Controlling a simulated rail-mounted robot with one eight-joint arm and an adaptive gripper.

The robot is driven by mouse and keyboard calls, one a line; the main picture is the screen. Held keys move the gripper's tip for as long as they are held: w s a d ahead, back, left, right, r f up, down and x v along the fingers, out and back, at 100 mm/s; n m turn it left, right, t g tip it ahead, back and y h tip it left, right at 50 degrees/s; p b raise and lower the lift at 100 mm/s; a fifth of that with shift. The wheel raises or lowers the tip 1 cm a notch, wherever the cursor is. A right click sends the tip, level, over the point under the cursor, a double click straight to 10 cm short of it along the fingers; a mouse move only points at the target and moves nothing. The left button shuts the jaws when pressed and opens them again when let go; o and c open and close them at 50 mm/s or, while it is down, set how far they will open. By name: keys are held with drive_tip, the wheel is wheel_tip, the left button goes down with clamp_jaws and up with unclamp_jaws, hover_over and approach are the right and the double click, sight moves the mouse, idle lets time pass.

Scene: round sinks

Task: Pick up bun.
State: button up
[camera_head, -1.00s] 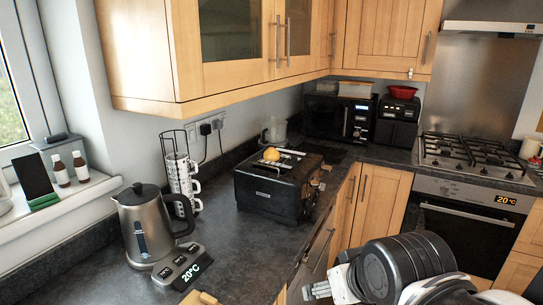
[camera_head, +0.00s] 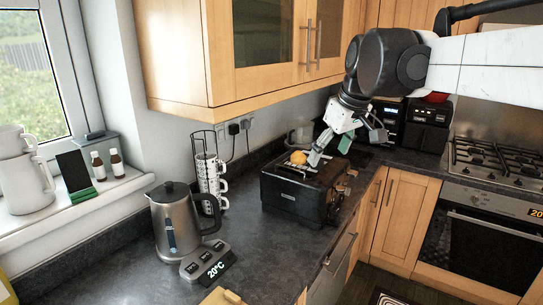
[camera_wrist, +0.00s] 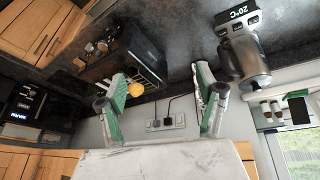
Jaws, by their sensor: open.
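The bun (camera_head: 298,157), small, round and orange-yellow, rests on top of the black toaster (camera_head: 291,205), near its back left, beside a wire rack. In the wrist view the bun (camera_wrist: 136,89) lies close to the left finger, between it and the wall sockets. My gripper (camera_head: 343,148) is open and empty, over the right side of the toaster top, with one fingertip just right of the bun. In the wrist view my gripper (camera_wrist: 160,78) shows its two green-padded fingers wide apart. The exact gap to the bun is hard to tell.
A kettle (camera_head: 176,225) with a 20°C base display stands left on the dark counter. A mug rack (camera_head: 210,175) stands between kettle and toaster by the wall. Wall cabinets (camera_head: 230,60) hang above. The counter in front of the toaster is mostly clear.

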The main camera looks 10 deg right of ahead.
drive_tip(key=w+d+r+n+g+y+p, duration=0.1)
drive_tip(key=w+r+n, duration=0.1)
drive_tip(key=w, duration=0.7)
drive_tip(key=w+d+r+n+g+p, duration=0.1)
drive_tip(key=w+r+n, duration=0.1)
drive_tip(key=w, duration=0.6)
drive_tip(key=n+g+y+p, duration=0.1)
drive_tip(key=n+y+p, duration=0.15)
drive_tip(key=n, duration=0.25)
hover_over(300, 155)
drive_tip(key=d, duration=0.5)
wheel_tip(300, 155, down, 7)
drive_tip(key=shift+h, duration=0.35)
drive_tip(key=x, duration=0.7)
drive_tip(key=shift+s+a+f+p, duration=0.15)
drive_tip(key=shift+a+f+p, duration=0.05)
drive_tip(key=shift+f+p, duration=0.1)
drive_tip(key=shift+p+x, duration=0.65)
drive_tip(key=shift+x, duration=2)
drive_tip(key=shift+d, duration=0.1)
drive_tip(key=c, duration=1.3)
drive_tip(key=shift+r, duration=0.1)
drive_tip(key=shift+c, duration=0.2)
